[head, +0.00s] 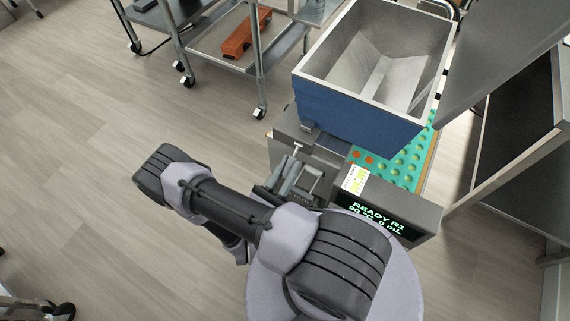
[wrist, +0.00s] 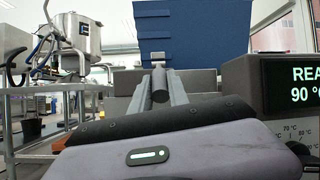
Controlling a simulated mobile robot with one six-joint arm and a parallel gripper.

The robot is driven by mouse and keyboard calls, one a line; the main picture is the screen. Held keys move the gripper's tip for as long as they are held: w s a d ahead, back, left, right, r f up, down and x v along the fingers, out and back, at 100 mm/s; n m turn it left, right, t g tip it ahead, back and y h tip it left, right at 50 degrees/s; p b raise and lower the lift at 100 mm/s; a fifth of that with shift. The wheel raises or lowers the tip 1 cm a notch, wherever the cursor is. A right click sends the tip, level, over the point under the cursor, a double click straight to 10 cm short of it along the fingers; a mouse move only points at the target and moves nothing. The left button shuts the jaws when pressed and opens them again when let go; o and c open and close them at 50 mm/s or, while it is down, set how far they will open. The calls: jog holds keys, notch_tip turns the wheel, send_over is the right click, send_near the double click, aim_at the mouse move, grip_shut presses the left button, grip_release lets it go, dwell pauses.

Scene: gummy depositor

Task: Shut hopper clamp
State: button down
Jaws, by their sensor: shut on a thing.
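The blue hopper (head: 355,115) sits on the depositor, open at the top with a pale metal inside. Its blue wall also fills the upper middle of the wrist view (wrist: 195,35). The small metal hopper clamp (head: 297,148) is at the hopper's lower left corner, and its top shows in the wrist view (wrist: 158,57). My gripper (head: 289,172) is just in front of the clamp. In the wrist view its two grey fingers (wrist: 160,90) are shut on a dark, rounded clamp handle (wrist: 160,78). The fingers hide much of the handle, so I cannot tell its exact angle.
A display panel (head: 378,212) reading READY stands right of my gripper. A green mould tray (head: 408,165) lies beneath the hopper on the right. A wheeled cart (head: 215,45) with an orange-brown item stands behind left.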

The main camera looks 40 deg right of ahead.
jog(key=c, duration=1.3)
grip_release()
jog(key=p+v, duration=0.1)
jog(key=v, duration=1.6)
jog(key=shift+a+f, duration=0.15)
jog(key=shift+f, duration=0.05)
